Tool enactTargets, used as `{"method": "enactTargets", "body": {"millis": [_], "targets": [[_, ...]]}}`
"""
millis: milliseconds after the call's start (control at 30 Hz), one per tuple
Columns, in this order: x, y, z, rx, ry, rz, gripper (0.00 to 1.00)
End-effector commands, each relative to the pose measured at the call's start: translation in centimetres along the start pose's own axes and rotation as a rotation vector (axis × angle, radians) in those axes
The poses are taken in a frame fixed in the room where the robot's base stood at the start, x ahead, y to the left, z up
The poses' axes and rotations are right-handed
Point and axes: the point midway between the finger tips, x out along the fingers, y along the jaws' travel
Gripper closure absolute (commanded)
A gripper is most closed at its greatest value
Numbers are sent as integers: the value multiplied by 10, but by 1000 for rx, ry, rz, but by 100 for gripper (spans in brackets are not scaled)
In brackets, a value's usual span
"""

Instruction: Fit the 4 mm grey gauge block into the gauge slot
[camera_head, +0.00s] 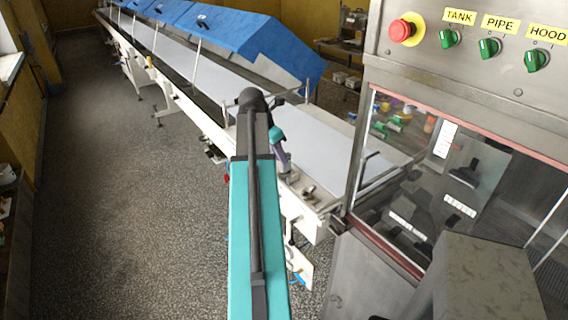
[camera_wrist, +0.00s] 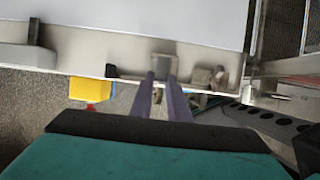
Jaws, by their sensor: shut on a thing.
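My gripper (camera_wrist: 162,80) shows in the wrist view with its two purple-grey fingers pointing forward at the conveyor's end. It is shut on a small grey block (camera_wrist: 164,62), which sits between the fingertips and looks like the grey gauge block. Its thickness cannot be read here. The block overlaps the pale metal end of the conveyor in the picture; whether it touches it I cannot tell. In the head view my gripper (camera_head: 284,162) is small and partly hidden behind my arm, and the block cannot be made out. I cannot clearly identify the gauge slot in either view.
The conveyor (camera_head: 222,80) runs away to the back left under blue hoods (camera_head: 240,45). Metal brackets (camera_wrist: 207,78) and a yellow part (camera_wrist: 90,92) are close to my fingers. A steel cabinet with a red button (camera_head: 402,30) and green knobs stands right. The floor (camera_head: 110,190) at left is clear.

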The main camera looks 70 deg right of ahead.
Motion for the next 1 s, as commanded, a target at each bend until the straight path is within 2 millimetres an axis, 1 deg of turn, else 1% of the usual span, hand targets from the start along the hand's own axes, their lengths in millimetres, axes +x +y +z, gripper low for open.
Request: {"method": "enactTargets", "body": {"millis": [167,300,633,800,1000], "targets": [[0,-3,2,1,0,0,100],[4,-12,8,2,0,0,100],[31,-10,-4,0,0,-1,100],[36,-10,-6,1,-1,0,100],[36,-10,-6,1,-1,0,100]]}}
